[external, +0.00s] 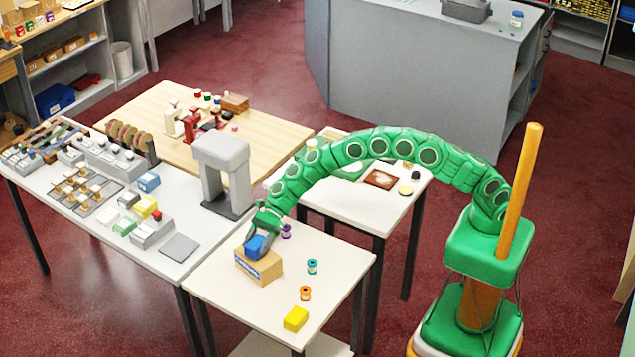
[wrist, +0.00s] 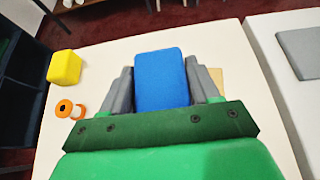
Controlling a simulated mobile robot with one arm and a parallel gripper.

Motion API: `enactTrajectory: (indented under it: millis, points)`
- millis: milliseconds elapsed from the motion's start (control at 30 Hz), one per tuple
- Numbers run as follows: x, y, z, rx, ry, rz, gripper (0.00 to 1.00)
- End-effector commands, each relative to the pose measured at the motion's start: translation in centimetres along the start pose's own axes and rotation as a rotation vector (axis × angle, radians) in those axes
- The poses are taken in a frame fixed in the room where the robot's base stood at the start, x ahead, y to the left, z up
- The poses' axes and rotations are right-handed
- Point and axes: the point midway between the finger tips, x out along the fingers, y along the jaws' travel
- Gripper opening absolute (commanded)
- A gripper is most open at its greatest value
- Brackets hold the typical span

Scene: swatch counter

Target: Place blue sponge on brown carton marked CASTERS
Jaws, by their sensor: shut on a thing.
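The blue sponge (external: 256,246) is between the fingers of my gripper (external: 262,238), which is shut on it. The sponge is at the top of the brown carton (external: 260,265) on the small white table; I cannot tell whether it touches the carton. The carton's front label is too small to read. In the wrist view the blue sponge (wrist: 161,78) fills the space between the two grey fingers of my gripper (wrist: 162,85). A tan bit of the carton (wrist: 217,78) shows behind the right finger; the rest is hidden.
A yellow block (external: 296,318), an orange spool (external: 305,293), a teal spool (external: 312,266) and a purple spool (external: 286,231) stand on the same white table (external: 225,305). A grey flat pad (external: 180,247) lies on the adjoining table at left.

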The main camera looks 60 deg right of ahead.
Motion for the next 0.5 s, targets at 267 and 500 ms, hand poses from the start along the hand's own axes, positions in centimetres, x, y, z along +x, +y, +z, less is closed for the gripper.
enactTrajectory:
  millis: [267, 500]
  points:
    - [0.23, 0.02, -0.35, -0.002, 0.0, 0.0, 0.32]
    - [0.36, 0.0, -0.6, -0.002, -0.001, 0.0, 0.7]
